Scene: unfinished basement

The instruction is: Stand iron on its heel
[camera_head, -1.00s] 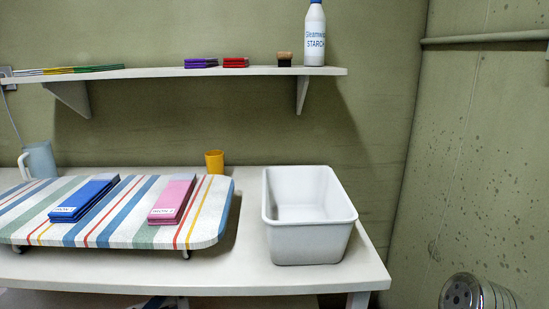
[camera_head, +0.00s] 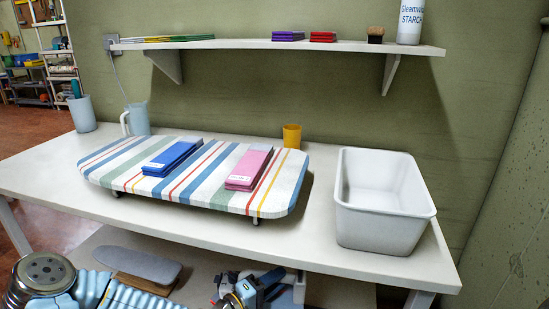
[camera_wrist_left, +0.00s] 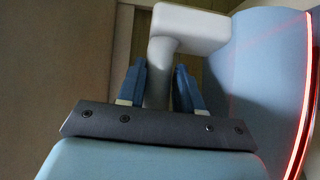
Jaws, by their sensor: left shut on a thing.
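My left gripper (camera_head: 256,290) is low in front of the table, near its front edge. In the left wrist view its two blue fingers (camera_wrist_left: 160,92) are shut on the stem of a pale grey, handle-like thing (camera_wrist_left: 190,28). Its wide top sticks out past the fingers. Most of this thing is hidden in the head view, and I cannot tell whether it is the iron. No iron shows clearly. The striped ironing board (camera_head: 268,200) lies on the white table (camera_head: 200,225), with a blue folded stack (camera_head: 172,156) and a pink one (camera_head: 249,168) on it. My right gripper is not in view.
A white bin (camera_head: 385,225) stands at the table's right. A yellow cup (camera_head: 292,135), a pale jug (camera_head: 138,118) and a blue-grey container (camera_head: 82,113) stand behind. A grey padded board (camera_head: 138,265) is below the table. A wall shelf (camera_head: 230,44) hangs above.

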